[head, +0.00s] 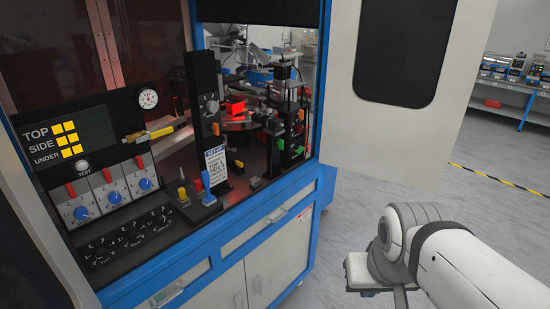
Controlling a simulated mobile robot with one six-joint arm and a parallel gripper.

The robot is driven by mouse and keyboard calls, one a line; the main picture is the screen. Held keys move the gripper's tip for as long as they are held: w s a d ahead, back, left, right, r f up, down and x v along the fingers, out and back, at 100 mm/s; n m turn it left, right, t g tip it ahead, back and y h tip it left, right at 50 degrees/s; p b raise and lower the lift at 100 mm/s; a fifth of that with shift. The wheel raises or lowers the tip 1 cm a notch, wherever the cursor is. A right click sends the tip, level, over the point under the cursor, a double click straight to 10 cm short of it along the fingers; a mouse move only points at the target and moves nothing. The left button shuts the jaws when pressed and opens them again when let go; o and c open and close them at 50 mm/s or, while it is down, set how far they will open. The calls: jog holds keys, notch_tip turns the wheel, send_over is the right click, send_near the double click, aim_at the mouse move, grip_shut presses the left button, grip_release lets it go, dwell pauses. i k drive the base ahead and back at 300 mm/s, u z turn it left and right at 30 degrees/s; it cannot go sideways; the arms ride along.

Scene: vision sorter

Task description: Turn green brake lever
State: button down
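A small green lever handle (198,186) stands between a yellow handle (182,193) and a blue handle (206,180) on a black block at the front edge of the machine's bench. It is too small to tell its exact angle or whether it is the brake lever. Small green parts also show on the black mechanism (299,149) farther back at the right. My white arm (455,255) is at the lower right, well apart from the machine. My gripper's fingers do not show.
The blue-framed machine cabinet (262,215) fills the left and middle. A control panel with blue knobs (115,198) is at its left, and a black post (204,110) rises behind the handles. A white door (375,130) stands open at the right. Grey floor (345,210) is clear.

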aim_at(298, 152)
jog(key=z, duration=2.1)
jog(key=k, duration=0.1)
jog(key=u, duration=2.05)
jog(key=i, duration=1.4)
jog(key=z, duration=0.6)
jog(key=i, duration=0.55)
jog(key=u, duration=0.05)
